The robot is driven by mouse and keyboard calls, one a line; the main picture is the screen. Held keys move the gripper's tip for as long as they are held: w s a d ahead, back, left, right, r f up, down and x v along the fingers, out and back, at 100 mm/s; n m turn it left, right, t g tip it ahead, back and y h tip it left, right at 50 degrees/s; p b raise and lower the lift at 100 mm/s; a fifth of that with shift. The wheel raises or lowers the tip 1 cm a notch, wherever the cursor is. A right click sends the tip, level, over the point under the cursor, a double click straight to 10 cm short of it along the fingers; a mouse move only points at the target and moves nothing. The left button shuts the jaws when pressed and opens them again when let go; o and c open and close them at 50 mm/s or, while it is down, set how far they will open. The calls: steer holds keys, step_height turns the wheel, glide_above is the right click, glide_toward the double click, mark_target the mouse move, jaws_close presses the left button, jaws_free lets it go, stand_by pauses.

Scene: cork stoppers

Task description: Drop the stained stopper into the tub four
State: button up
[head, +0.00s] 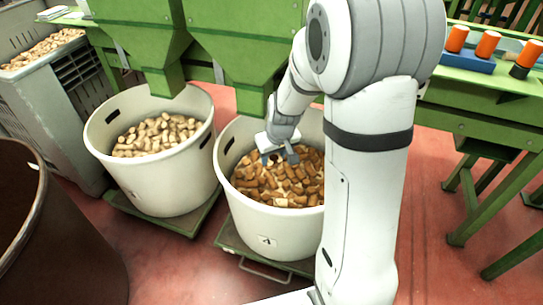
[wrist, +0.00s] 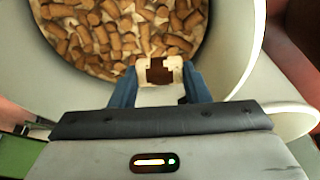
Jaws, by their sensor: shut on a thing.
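Tub four (head: 262,222) is a white round tub with a label reading 4 on its front, partly hidden by my arm in the head view. Brown stoppers fill its lower part. My gripper (head: 279,157) is over this tub's opening, pointing down. In the wrist view, its blue fingers are shut on the stained stopper (wrist: 145,67), which is pale with a dark brown patch. The stopper is held above the pile, and the tub's inner wall (wrist: 229,45) curves close by on the right.
A second white tub (head: 166,188) with paler stoppers stands to the left. Green chutes (head: 243,50) hang behind both tubs. A dark brown container (head: 60,255) is at the lower left, and a green bench (head: 480,102) with orange-topped items stands at right.

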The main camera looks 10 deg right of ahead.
mark_target(275, 161)
step_height(275, 161, down, 5)
steer(key=b, duration=0.3)
steer(key=shift+r, duration=0.2)
steer(key=o, duration=1)
steer(key=shift+o, duration=0.2)
steer(key=shift+r, duration=0.1)
steer(key=p+v, duration=0.3)
steer(key=v, duration=0.4)
steer(key=shift+s+r, duration=0.1)
steer(key=shift+r, duration=0.2)
